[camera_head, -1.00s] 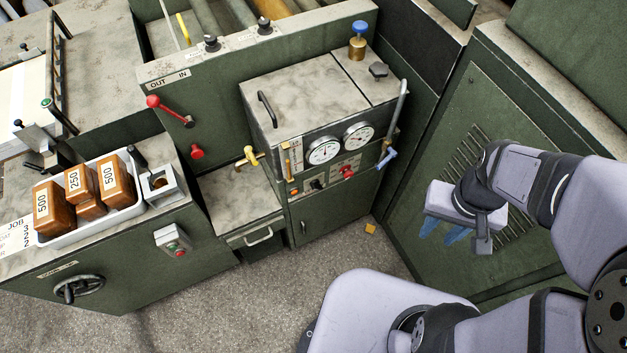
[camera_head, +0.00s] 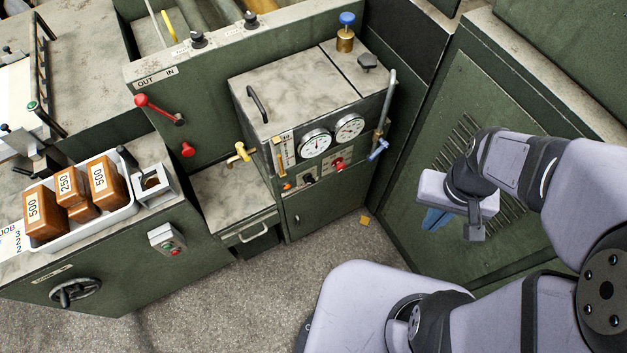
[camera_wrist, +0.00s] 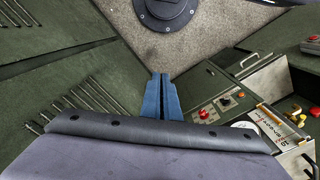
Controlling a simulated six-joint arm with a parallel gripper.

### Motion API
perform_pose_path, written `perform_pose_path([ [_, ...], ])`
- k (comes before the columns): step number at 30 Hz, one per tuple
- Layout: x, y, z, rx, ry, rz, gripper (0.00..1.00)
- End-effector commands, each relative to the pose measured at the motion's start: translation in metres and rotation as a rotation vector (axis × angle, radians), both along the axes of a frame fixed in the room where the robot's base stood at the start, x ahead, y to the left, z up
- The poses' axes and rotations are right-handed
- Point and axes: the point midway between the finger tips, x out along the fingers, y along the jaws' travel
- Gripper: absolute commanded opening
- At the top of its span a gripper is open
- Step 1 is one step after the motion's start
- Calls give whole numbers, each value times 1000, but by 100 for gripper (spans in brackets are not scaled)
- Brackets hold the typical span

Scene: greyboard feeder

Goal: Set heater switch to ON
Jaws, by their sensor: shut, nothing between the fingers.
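The small control panel on the green machine's front carries a black switch knob (camera_head: 309,180), a red knob (camera_head: 338,164) and an orange light (camera_head: 287,187). The labels are too small to read, so I cannot tell for sure which is the heater switch or how it is set; the black knob looks likeliest. The wrist view shows the black knob (camera_wrist: 225,100) and red knob (camera_wrist: 204,114) to the right of my fingers. My gripper (camera_head: 436,219) is shut and empty, with its blue fingertips together (camera_wrist: 162,76). It is well to the right of the panel and touches nothing.
Two round gauges (camera_head: 316,143) sit above the knobs. A grey lever with a blue grip (camera_head: 378,149) stands at the panel's right edge. A yellow valve handle (camera_head: 240,153) projects at left. A green vented cabinet (camera_head: 411,193) is behind my gripper. The space between gripper and panel looks clear.

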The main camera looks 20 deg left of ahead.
Motion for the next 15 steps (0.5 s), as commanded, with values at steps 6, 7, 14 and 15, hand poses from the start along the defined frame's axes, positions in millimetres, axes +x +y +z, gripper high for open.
perform_pose_path([
  [6, -7, -5, -30, 1, 42, -23, 0],
  [7, -10, -6, -38, 1, 61, -28, 0],
  [14, -41, -12, -102, 9, 242, -69, 0],
  [15, -44, -14, -113, 11, 273, -76, 0],
])
